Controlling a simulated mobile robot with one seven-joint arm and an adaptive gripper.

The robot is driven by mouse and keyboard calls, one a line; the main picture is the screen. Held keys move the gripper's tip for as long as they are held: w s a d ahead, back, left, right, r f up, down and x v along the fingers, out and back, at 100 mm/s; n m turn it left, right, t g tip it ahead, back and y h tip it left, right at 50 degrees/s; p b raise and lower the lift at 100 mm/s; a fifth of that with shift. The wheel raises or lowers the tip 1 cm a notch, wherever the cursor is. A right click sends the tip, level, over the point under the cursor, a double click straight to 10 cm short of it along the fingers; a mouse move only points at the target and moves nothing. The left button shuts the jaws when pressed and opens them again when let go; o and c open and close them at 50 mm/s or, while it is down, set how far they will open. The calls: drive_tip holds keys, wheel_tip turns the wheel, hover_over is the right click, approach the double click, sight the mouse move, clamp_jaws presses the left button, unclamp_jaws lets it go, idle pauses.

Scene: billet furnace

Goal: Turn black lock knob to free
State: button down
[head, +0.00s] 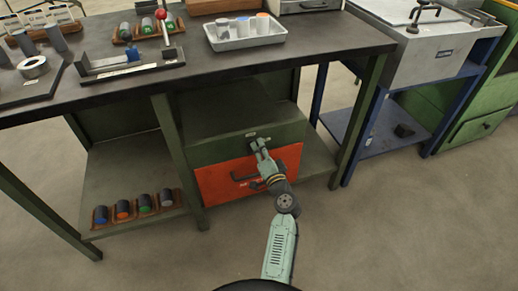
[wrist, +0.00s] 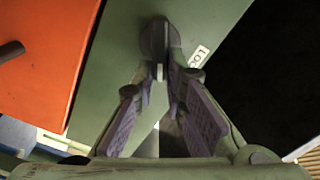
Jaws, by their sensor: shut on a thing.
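The black lock knob (wrist: 160,38) is on the green panel, beside a white label whose visible letters read "LO". My gripper (wrist: 160,70) is shut on the knob, with its two fingers converging at it. The fingers partly cover the knob, so I cannot tell which way it is turned. In the head view my gripper (head: 258,146) reaches the green front strip just above the orange drawer (head: 215,181); the knob is hidden behind it there. The drawer looks closed.
The drawer's dark handle (head: 245,177) sits below my gripper, close to my arm. A green bench leg (head: 176,150) stands left of the drawer. The dark worktop (head: 330,45) overhangs above, with a metal tray (head: 245,42) on it. The floor in front is clear.

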drive_tip(key=m, duration=0.3)
drive_tip(key=f+m, duration=0.1)
drive_tip(key=m, duration=0.1)
drive_tip(key=shift+d+m, duration=0.15)
drive_tip(key=shift+m, duration=0.25)
drive_tip(key=shift+f, duration=0.1)
idle(0.3)
drive_tip(key=c, duration=1.6)
unclamp_jaws()
drive_tip(key=shift+c, duration=0.2)
drive_tip(key=v, duration=1.2)
